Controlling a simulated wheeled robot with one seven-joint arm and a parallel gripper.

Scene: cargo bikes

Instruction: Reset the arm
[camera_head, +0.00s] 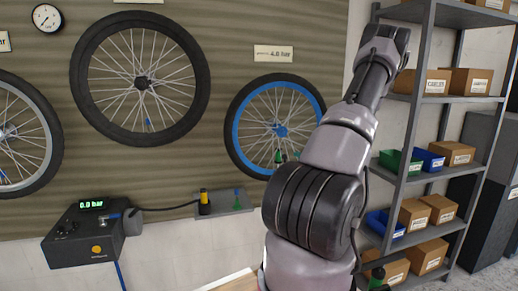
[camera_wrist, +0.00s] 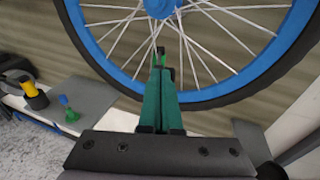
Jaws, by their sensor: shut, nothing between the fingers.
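My gripper (camera_wrist: 160,85) shows in the wrist view, its green fingers shut together with nothing between them. It points up across the lower spokes of the blue-rimmed wheel (camera_wrist: 240,82); I cannot tell the exact gap. In the head view my arm (camera_head: 335,150) rises from the bottom centre to a bent elbow at the upper right. It covers the right edge of the blue-rimmed wheel (camera_head: 238,135). My gripper is mostly hidden behind the arm there; small green bits show in front of the lower spokes.
A grey ledge (camera_head: 238,208) holds a yellow-and-black adapter (camera_head: 204,203) and a green one (camera_head: 237,204). A black pump box (camera_head: 75,240) reads 0.0 bar at the left. A shelf (camera_head: 417,103) with cardboard boxes and bins stands close to the arm's right. Larger wheels hang at the left.

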